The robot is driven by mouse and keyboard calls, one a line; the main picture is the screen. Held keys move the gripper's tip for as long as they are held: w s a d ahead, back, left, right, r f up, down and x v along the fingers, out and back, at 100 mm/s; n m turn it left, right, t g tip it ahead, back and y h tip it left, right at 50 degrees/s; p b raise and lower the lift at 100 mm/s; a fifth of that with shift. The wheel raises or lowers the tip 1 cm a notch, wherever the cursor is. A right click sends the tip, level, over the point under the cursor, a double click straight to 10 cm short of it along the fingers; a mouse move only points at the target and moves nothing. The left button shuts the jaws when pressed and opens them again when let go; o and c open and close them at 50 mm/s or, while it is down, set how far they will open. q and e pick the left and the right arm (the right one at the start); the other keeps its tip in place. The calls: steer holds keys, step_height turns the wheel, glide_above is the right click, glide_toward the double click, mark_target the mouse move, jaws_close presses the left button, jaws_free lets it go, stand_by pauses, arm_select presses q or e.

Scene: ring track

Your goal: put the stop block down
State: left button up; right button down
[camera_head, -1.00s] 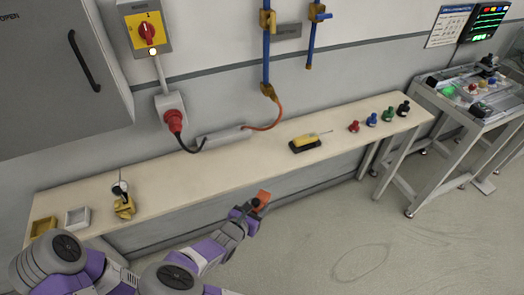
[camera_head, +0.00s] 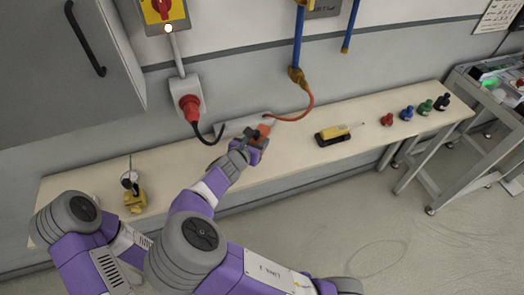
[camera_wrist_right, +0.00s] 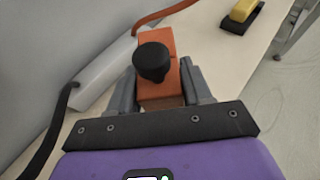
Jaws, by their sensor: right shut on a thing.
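The stop block is an orange block (camera_head: 264,129) with a black knob, which shows large in the right wrist view (camera_wrist_right: 174,46). My right gripper (camera_head: 256,141) is shut on it, with a grey finger on each side of the block. In the head view the block is over the bench top (camera_head: 290,150), just in front of the grey box by the wall. I cannot tell whether it touches the bench. My left gripper is not in view.
The long grey box (camera_wrist_right: 104,76) with a black and an orange cable lies close behind the block. A yellow-and-black device (camera_head: 333,135) lies to the right, then several coloured knobbed pieces (camera_head: 407,113). A yellow stand (camera_head: 134,200) is at the left. Bench between is clear.

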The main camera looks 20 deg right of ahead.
steer(key=shift+f+b, duration=0.95)
steer(key=shift+f, duration=1.5)
steer(key=shift+f, duration=0.15)
steer(key=shift+c, duration=2.4)
jaws_free()
steer(key=shift+f, duration=0.1)
steer(key=p+v, duration=0.4)
steer(key=v, duration=0.8)
steer(key=shift+d, duration=0.1)
